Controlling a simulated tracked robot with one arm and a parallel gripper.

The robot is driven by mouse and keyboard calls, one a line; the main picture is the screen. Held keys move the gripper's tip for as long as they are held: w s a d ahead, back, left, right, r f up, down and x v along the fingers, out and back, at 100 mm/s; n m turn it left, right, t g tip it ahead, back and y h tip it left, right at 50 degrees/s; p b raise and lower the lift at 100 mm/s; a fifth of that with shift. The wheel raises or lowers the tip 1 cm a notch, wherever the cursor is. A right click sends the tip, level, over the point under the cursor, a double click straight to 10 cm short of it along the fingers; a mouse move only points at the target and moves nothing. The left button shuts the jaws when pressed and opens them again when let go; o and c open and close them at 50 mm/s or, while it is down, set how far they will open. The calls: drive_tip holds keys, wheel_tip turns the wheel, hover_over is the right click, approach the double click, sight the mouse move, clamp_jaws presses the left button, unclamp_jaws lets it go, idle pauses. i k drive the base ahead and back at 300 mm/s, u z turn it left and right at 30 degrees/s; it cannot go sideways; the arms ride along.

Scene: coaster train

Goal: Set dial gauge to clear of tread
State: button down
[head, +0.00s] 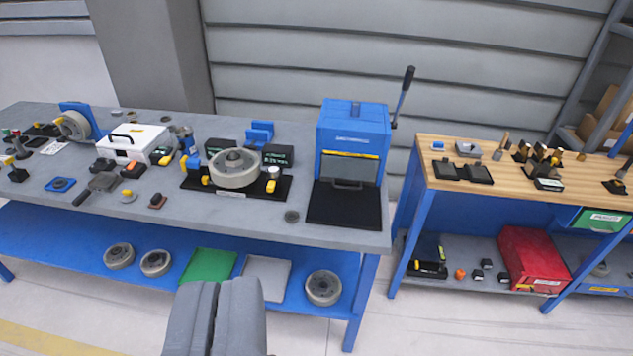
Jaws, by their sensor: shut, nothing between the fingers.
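My gripper (223,287) shows at the bottom of the head view, its two grey fingers together and empty. It is in front of the grey workbench (330,233), apart from everything on it. A grey wheel (234,170) lies flat on a black fixture plate (215,192) in the middle of the bench. A small pale round-topped part (273,174) stands at the right of the wheel and may be the dial gauge. It is too small to tell whether it touches the tread. Yellow parts sit left of the wheel.
A blue press-like machine (354,128) with a raised black lever stands at the bench's right. A white case (132,139) and several small tools crowd the left. Wheels and a green tray (207,266) lie on the lower shelf. A wooden-topped bench (520,186) stands to the right.

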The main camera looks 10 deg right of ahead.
sight(274, 179)
drive_tip(key=z, duration=0.1)
drive_tip(key=i, duration=1)
drive_tip(key=u, duration=0.05)
